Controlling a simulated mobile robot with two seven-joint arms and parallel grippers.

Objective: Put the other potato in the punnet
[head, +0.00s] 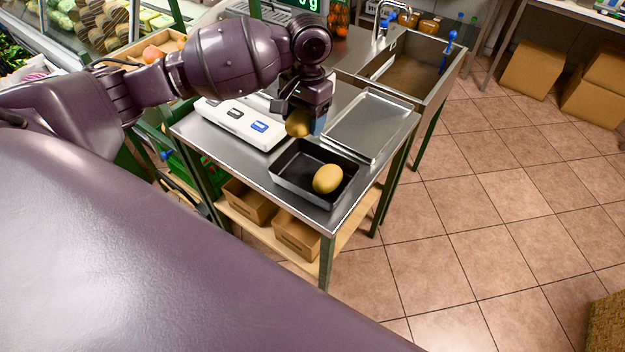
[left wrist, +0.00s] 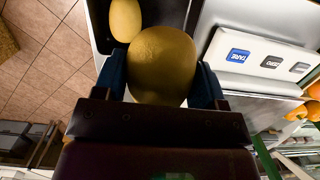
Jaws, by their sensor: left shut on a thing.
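My left gripper (head: 304,124) is shut on a yellow-brown potato (head: 298,123), held just above the back left part of the black punnet (head: 290,187). In the left wrist view this potato (left wrist: 163,65) sits between the two blue fingertips. Another potato (head: 327,179) lies in the punnet at its right side; it also shows in the left wrist view (left wrist: 125,20). The punnet stands on the steel table and is partly hidden by the held potato and gripper in the left wrist view. My right gripper is not in view.
A white scale (head: 236,121) with buttons stands left of the punnet. An empty metal tray (head: 369,124) lies right behind it. A sink (head: 407,75) with a tap is further back. Cardboard boxes (head: 297,235) sit on the shelf below.

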